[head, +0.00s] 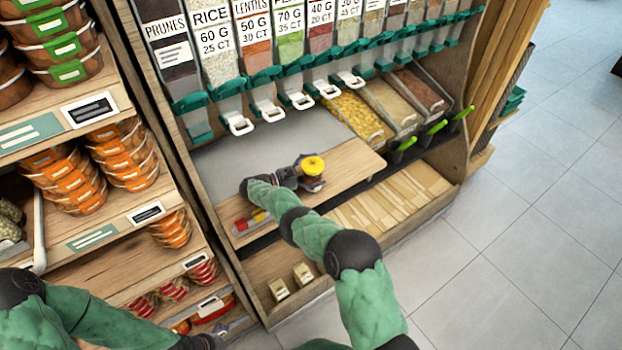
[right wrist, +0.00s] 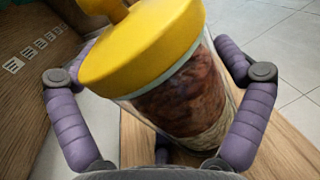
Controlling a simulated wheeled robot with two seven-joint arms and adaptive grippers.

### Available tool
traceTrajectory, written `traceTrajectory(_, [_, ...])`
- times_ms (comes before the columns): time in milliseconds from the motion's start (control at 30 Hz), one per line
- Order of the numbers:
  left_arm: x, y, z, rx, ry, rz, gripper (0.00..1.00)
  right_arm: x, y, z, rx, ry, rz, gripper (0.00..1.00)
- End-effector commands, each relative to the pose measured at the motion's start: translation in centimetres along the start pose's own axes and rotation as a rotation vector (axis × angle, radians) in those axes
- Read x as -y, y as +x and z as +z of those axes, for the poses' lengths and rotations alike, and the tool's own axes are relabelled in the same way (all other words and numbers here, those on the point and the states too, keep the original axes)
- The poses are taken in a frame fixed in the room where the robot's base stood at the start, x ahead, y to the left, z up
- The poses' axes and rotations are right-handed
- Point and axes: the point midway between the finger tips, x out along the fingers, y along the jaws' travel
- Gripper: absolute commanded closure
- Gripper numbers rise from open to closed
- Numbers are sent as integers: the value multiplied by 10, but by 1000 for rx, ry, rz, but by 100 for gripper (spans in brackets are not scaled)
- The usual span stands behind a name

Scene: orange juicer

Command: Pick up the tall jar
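The tall jar (head: 312,183) stands near the front edge of the shelf board under the dispensers. It is clear with dark reddish-brown contents and has a knobbed yellow lid. In the right wrist view the jar (right wrist: 185,100) looks tilted and sits between my right fingers. My right gripper (head: 302,172) is at the jar, with fingers on both sides. The right fingertip lies close against the jar. The left fingertip is partly hidden by the lid, so firm contact cannot be seen.
Bulk dispensers (head: 290,85) with green spouts hang above the shelf board (head: 350,165). Clear bins (head: 385,105) stand to the right of the jar. Stacked orange tubs (head: 68,185) fill the shelves at the left. Open tiled floor (head: 530,220) lies at the right.

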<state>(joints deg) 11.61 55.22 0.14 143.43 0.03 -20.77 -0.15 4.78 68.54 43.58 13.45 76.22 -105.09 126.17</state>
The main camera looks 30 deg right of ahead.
Motion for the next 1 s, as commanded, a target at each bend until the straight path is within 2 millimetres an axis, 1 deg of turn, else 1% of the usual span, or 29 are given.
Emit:
traceTrajectory(33, [0, 0, 0, 0, 0, 0, 0, 0, 0, 0, 0, 0, 0, 20])
traceTrajectory(67, [0, 0, 0, 0, 0, 0, 0, 0, 0, 0, 0, 0, 0, 28])
traceTrajectory(100, [0, 0, 0, 0, 0, 0, 0, 0, 0, 0, 0, 0, -1, 40])
traceTrajectory(133, [0, 0, 0, 0, 0, 0, 0, 0, 0, 0, 0, 0, 0, 43])
traceTrajectory(367, [0, 0, 0, 0, 0, 0, 0, 0, 0, 2, 1, 3, -1, 43])
traceTrajectory(467, [-1, -2, 0, 0, 0, 0, 0, -1, 0, 6, 1, 3, -1, 43])
traceTrajectory(567, [-2, -6, 0, 0, 0, 0, 0, -1, 0, 17, 1, 4, -1, 43])
traceTrajectory(700, [-5, -15, 1, 0, 0, 0, 0, 1, 1, 40, 1, 3, -1, 43])
traceTrajectory(767, [-7, -19, 1, 0, 0, 0, 0, 6, 2, 45, 1, 2, -1, 43])
traceTrajectory(1000, [-13, -36, 1, 0, 0, 0, 0, 29, 8, 74, 2, 2, -1, 43])
